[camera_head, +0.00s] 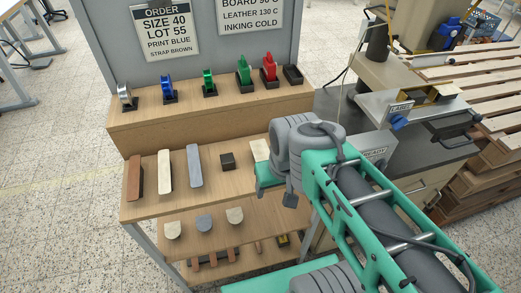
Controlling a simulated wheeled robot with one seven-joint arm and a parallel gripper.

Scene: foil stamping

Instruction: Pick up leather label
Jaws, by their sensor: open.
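I cannot tell which piece is the leather label. On the middle shelf, a brown strip (135,177), a cream strip (165,171) and a grey strip (194,166) stand in a row. On the shelf below lie three round-ended flat pieces: a cream one (173,230), a grey one (204,223) and a beige one (235,215). A pale flat piece (259,149) is partly hidden behind my arm at the right of the middle shelf. My arm reaches in from the lower right; I cannot make out gripper fingers, and nothing visible is held.
Several coloured foil rolls, including a blue one (167,88) and a red one (269,69), stand on the top shelf (140,118). A dark block (227,161) sits on the middle shelf. A stamping machine (390,80) stands right. Slatted pallets (470,75) lie beyond.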

